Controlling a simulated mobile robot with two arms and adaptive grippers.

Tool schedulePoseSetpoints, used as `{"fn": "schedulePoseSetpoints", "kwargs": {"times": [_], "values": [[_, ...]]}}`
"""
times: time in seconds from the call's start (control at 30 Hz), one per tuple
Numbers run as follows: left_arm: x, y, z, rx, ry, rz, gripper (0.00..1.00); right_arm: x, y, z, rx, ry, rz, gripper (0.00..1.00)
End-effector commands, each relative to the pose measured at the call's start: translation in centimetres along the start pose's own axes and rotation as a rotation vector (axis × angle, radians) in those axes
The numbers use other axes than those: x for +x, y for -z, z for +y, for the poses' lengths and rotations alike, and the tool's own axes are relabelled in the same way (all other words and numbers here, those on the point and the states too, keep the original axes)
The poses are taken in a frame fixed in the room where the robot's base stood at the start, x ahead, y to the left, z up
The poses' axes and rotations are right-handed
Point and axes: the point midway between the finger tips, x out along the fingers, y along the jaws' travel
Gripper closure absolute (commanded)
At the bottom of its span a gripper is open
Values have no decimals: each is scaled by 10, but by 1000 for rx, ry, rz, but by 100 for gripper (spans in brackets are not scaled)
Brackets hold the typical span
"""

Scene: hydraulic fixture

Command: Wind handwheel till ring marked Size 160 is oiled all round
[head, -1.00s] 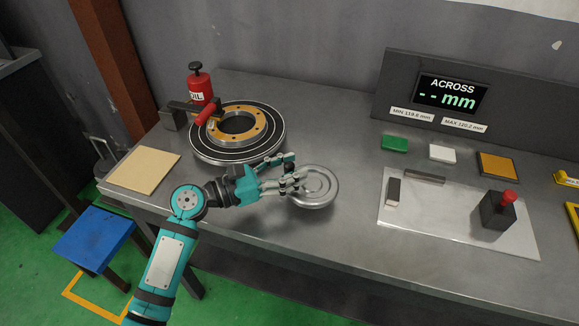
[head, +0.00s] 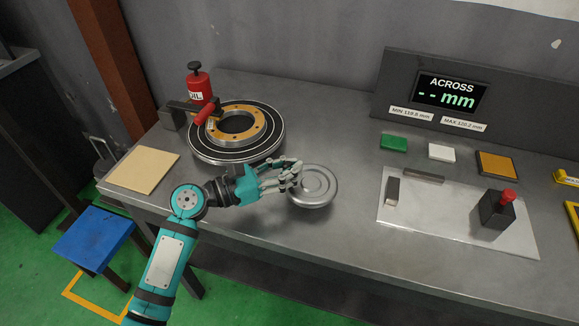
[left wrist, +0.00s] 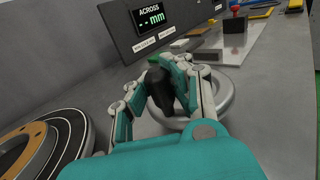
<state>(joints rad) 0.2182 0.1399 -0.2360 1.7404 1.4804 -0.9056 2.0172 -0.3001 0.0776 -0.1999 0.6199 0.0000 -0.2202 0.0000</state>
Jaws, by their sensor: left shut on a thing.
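The steel handwheel (head: 318,190) lies near the bench's front edge, its rim also showing in the left wrist view (left wrist: 226,98). My left gripper (head: 292,179) is shut on the handwheel's black knob (left wrist: 160,88), at the wheel's left side. The orange-gold ring (head: 255,132) with bolt holes lies on a dark round turntable (head: 225,155). A red oil can (head: 199,84) stands behind the ring, with a red-tipped arm (head: 205,114) reaching over the ring's left side. The size mark and any oil film are too small to tell. My right gripper is not in view.
A display (head: 448,92) reading "ACROSS -- mm" stands at the back right. Green (head: 394,143), white and orange blocks lie before it. A pale plate (head: 420,215) carries grey bars and a dark block with a red knob. A tan board (head: 144,169) lies left.

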Motion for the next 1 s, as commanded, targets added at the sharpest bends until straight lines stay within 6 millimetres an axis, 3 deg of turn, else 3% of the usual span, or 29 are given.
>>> {"fn": "schedulePoseSetpoints", "kwargs": {"times": [1.0], "values": [[-1, 0, 9, 4, 68, 2, 100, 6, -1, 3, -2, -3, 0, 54]]}}
